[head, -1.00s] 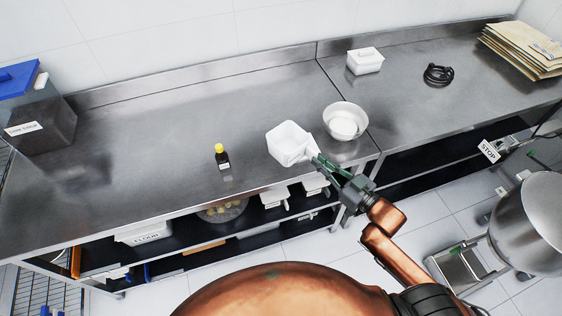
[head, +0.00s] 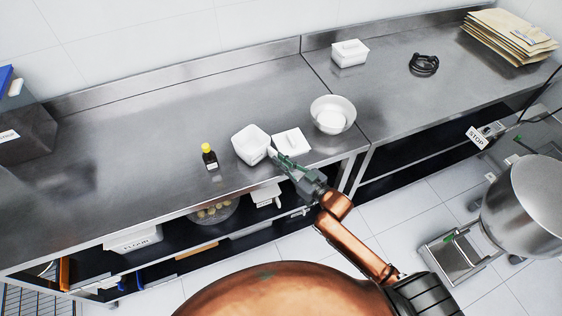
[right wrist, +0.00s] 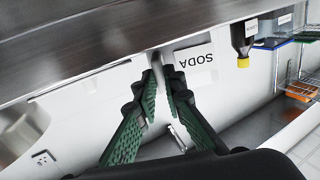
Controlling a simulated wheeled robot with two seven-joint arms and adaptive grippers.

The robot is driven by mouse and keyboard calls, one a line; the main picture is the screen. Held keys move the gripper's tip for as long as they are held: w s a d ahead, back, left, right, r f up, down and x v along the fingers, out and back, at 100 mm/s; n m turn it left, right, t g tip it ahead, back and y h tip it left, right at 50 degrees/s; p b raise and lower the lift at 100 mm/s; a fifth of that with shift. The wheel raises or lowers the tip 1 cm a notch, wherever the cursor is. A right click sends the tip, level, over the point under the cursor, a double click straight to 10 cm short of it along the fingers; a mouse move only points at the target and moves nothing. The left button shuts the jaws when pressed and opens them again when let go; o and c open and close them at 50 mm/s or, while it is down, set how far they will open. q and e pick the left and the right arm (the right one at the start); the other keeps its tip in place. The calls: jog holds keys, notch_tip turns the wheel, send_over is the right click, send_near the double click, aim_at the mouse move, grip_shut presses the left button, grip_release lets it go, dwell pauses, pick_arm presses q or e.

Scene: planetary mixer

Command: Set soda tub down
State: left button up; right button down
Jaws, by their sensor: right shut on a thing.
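The soda tub (head: 243,147) is a white, open, square tub at the front of the steel counter, upright in the head view. My right gripper (head: 275,156) is shut on its handle on the tub's right side. In the right wrist view the green fingers (right wrist: 160,82) pinch the pale handle beside the tub's SODA label (right wrist: 194,62). The tub is at or very near the counter top; I cannot tell whether it touches. My left gripper is not in view.
A flat white lid (head: 291,142) lies right of the tub, and a bowl (head: 333,114) with white contents stands beyond it. A yellow-capped bottle (head: 209,156) stands close on the left.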

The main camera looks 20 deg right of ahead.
jog(key=shift+f, duration=0.3)
jog(key=c, duration=2.5)
grip_release()
jog(key=shift+f, duration=0.1)
jog(key=o, duration=0.5)
jog(key=shift+r, duration=0.2)
jog(key=v, duration=1.2)
jog(key=shift+f, duration=0.1)
